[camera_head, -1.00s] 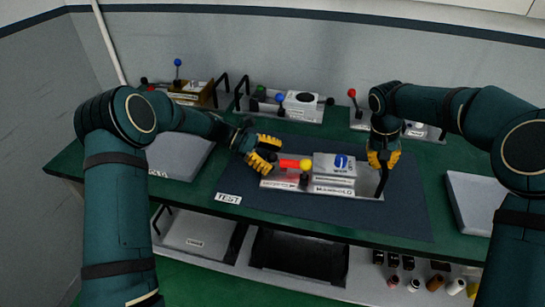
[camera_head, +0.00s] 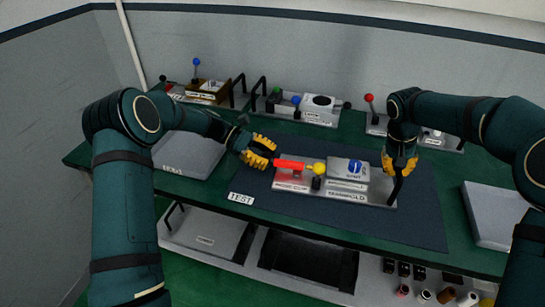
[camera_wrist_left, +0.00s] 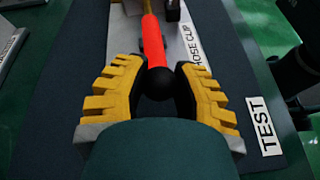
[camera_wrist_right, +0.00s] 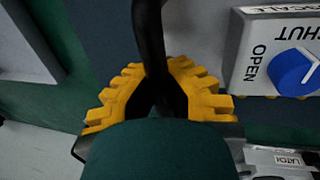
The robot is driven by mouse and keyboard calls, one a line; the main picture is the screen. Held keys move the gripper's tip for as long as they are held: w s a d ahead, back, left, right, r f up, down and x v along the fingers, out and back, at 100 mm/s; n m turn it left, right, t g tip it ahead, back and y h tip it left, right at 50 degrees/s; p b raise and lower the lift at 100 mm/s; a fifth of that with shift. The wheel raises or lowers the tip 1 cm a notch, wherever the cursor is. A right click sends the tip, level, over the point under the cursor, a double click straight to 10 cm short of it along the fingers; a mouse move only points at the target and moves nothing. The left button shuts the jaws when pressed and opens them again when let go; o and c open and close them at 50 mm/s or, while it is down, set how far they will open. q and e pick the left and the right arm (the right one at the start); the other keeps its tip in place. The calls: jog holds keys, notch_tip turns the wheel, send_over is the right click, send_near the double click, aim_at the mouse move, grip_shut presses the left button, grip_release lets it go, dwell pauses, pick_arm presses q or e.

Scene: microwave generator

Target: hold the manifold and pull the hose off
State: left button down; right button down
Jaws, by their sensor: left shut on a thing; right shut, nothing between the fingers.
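The manifold (camera_head: 347,197) is a grey base plate on the dark mat, with a block and blue knob on top. The red hose (camera_head: 290,164) lies above the plate labelled hose clip, pointing at a yellow ball (camera_head: 320,169); a short yellow stretch shows between them. My left gripper (camera_head: 262,152) is shut on the hose's black ball end (camera_wrist_left: 158,84). My right gripper (camera_head: 400,163) is shut at the manifold's black upright handle (camera_head: 396,190). In the right wrist view the handle (camera_wrist_right: 150,40) passes at the fingertips; I cannot tell whether they touch it.
A TEST label (camera_head: 241,198) lies on the mat's front left. Fixtures with coloured levers, one red (camera_head: 369,98), line the back. The front of the mat is clear.

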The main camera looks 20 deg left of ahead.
pick_arm(q)
jog(key=c, duration=0.6)
grip_release()
jog(key=shift+a, duration=0.15)
jog(key=shift+c, duration=0.2)
pick_arm(e)
jog(key=shift+d+r, duration=0.1)
jog(key=shift+d, duration=0.05)
pick_arm(q)
jog(key=v, duration=1.2)
pick_arm(e)
jog(key=c, duration=1.1)
grip_release()
jog(key=shift+o, duration=0.2)
jog(key=shift+r, duration=0.1)
notch_tip(320, 180, up, 12)
jog(key=a, duration=0.2)
jog(key=shift+a+f, duration=0.25)
jog(key=shift+a, duration=0.05)
